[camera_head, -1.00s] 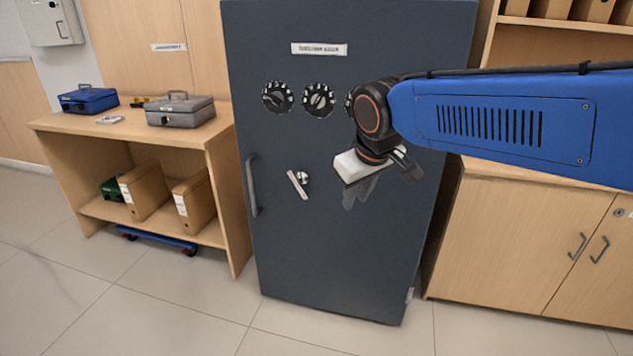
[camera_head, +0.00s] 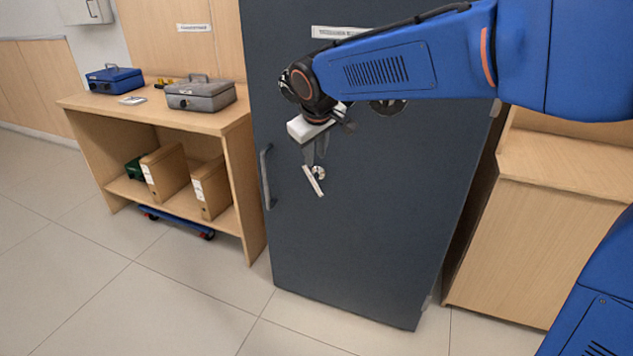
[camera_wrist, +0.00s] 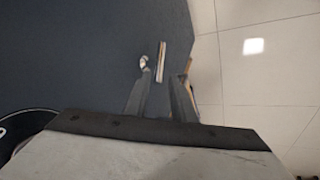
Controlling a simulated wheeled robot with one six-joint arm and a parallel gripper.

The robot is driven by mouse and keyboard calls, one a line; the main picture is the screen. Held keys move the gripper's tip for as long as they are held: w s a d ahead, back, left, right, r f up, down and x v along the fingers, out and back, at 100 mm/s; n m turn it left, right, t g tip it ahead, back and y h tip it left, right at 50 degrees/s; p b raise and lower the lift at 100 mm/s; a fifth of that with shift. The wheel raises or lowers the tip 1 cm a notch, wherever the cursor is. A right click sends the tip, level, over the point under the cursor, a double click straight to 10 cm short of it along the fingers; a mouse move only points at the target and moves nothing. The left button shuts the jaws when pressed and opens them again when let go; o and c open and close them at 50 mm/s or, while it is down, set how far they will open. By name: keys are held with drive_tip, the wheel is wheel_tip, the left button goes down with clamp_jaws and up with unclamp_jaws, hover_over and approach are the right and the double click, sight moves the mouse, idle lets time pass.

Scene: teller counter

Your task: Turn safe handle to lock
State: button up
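The dark grey safe (camera_head: 375,210) stands upright with its door face towards me. Its small silver lever handle (camera_head: 313,181) slants down to the right beside a round hub. My gripper (camera_head: 315,160) points down just above the handle, and its fingers overlap the top of it in the head view; contact cannot be told. In the wrist view my gripper (camera_wrist: 163,80) has its two fingers apart, and the handle bar (camera_wrist: 161,62) shows in line with the gap, beyond the tips. Nothing is held between the fingers.
A vertical door pull (camera_head: 267,178) sits left of the handle. My arm partly covers the dials (camera_head: 388,106) and label. A wooden shelf unit (camera_head: 240,130) with cash boxes stands left, and a wooden cabinet (camera_head: 520,240) right. The tiled floor in front is clear.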

sight(314, 180)
drive_tip(key=x, duration=1.5)
drive_tip(key=shift+w+f, duration=0.1)
drive_tip(key=shift+c, duration=0.2)
clamp_jaws()
